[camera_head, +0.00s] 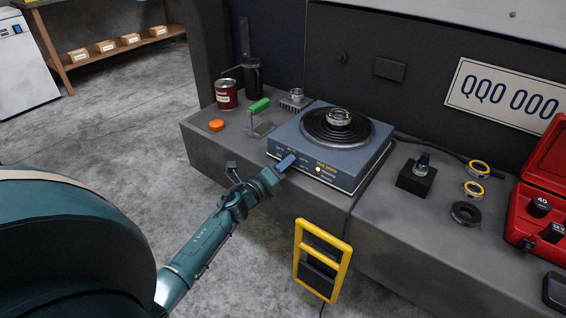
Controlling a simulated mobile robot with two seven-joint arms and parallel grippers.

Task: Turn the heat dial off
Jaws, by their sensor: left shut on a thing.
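A blue-grey hot plate (358,164) with a round dark ringed burner stands on the grey bench. A metal ring-shaped bearing (339,118) sits on the middle of the burner. My left gripper (286,161) reaches up from the lower left to the left part of the hot plate's front panel. It is shut at the spot of the heat dial, and its fingers hide the dial, so I cannot read its setting. A small bright round spot (318,169) shows on the panel to the right of the fingers. My right gripper is out of view.
A red can (226,94), an orange cap (216,125) and a green-handled tool (259,106) stand left of the hot plate. A black block with a knob (416,177), rings (474,190) and a red case (536,200) lie right. A yellow frame (322,262) hangs in front.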

